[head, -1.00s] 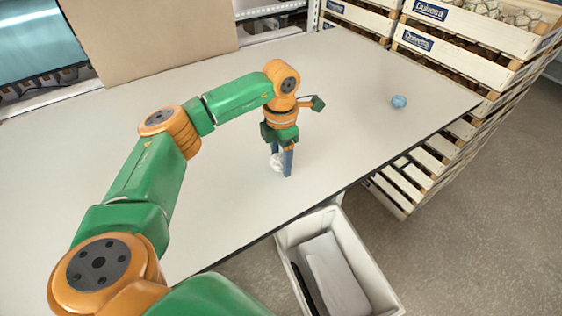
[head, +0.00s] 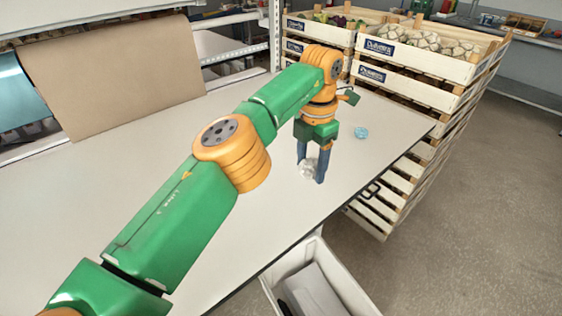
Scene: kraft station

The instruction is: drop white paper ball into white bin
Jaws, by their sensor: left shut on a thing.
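The white paper ball (head: 308,168) is crumpled and sits between the fingers of my left gripper (head: 313,170). The gripper points down and is shut on the ball, over the table; I cannot tell whether the ball touches the tabletop. The white bin (head: 349,287) stands below the table's front edge, at the bottom of the head view, and is cut off by the frame. A grey-white panel and something dark show inside it. My right gripper is not in view.
A crumpled light blue ball (head: 361,132) lies on the table (head: 240,232) to the right of my left gripper. Stacked wooden crates (head: 412,75) stand beyond the table's right edge. A brown sheet (head: 115,75) hangs at the back left. Floor right of the bin is clear.

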